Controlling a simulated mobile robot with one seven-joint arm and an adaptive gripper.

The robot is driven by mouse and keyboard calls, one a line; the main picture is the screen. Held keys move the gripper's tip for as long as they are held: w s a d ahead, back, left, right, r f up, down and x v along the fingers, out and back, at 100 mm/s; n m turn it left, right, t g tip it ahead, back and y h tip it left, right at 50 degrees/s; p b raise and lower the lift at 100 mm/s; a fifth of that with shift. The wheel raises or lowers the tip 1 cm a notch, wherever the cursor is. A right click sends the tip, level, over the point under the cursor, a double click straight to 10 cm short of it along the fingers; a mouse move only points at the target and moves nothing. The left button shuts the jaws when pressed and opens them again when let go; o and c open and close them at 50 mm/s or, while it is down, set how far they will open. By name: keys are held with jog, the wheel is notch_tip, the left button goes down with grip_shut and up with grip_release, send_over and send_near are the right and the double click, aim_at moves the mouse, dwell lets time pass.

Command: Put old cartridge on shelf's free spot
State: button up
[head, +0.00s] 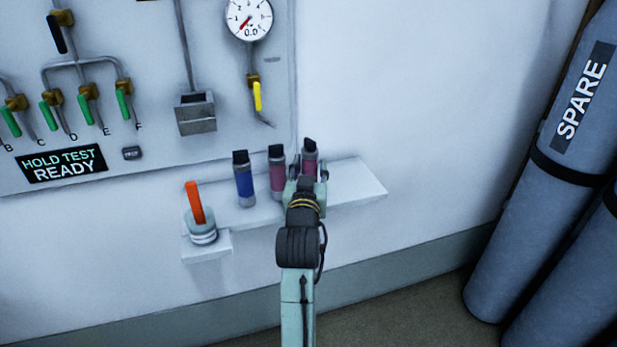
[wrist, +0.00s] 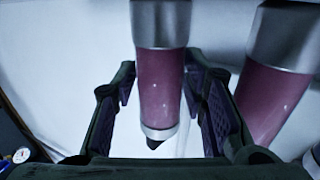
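A purple-pink cartridge with metal ends and a black tip (head: 310,152) is at my gripper, rightmost of the cartridges at the white shelf (head: 355,183). In the wrist view this cartridge (wrist: 162,85) lies between the two fingers, with a narrow gap showing on each side. My gripper (head: 306,183) is open around it; it also shows in the wrist view (wrist: 165,110). The gripper hides the cartridge's lower end in the head view, so I cannot tell whether it rests on the shelf. The shelf's right part is bare.
A second pink cartridge (head: 277,172) stands close to the left, also in the wrist view (wrist: 275,85). A blue cartridge (head: 244,182) stands further left. A cup (head: 203,234) with an orange stick (head: 195,203) sits at the left. Grey cylinders (head: 535,195) stand far right.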

jog(key=s+p, duration=0.8)
jog(key=s, duration=0.4)
jog(key=shift+a+p, duration=0.4)
jog(key=shift+a, duration=0.05)
jog(key=shift+r, duration=0.1)
